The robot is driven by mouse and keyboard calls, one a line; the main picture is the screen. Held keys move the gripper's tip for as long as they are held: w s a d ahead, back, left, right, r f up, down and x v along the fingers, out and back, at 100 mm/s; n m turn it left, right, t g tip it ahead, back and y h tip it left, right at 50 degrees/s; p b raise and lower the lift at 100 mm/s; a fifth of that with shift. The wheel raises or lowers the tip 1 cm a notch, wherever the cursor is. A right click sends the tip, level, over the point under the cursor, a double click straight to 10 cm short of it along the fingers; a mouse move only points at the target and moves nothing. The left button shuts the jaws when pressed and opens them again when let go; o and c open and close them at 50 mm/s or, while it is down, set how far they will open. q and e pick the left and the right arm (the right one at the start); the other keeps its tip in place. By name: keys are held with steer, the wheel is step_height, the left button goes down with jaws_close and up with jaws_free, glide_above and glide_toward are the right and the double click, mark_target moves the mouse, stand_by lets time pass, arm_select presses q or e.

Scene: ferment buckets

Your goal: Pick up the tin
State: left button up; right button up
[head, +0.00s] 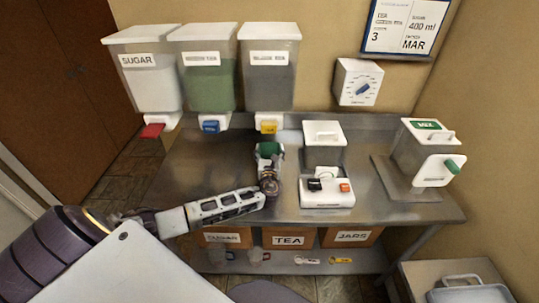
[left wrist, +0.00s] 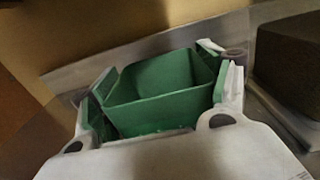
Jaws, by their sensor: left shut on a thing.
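The tin is a green, square, open-topped box (head: 269,148), seen over the back middle of the steel table, just below the yellow tap. In the left wrist view the tin (left wrist: 160,82) fills the space between the fingers and its inside looks empty. My left gripper (head: 268,153) is shut on the tin, with one finger on each side of it; the fingers also show in the left wrist view (left wrist: 160,95). I cannot tell whether the tin touches the table. My right gripper is not in view.
Three dispensers with red, blue and yellow taps (head: 269,126) hang above the table (head: 205,160). Further right is a lidded box with a green-knobbed lever (head: 436,170). The table's left part is clear.

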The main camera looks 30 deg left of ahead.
arm_select(q)
steer(key=shift+r, duration=0.75)
step_height(320, 180, up, 2)
steer(key=b+v, duration=0.2)
steer(key=v, duration=1.6)
steer(key=shift+a, duration=0.1)
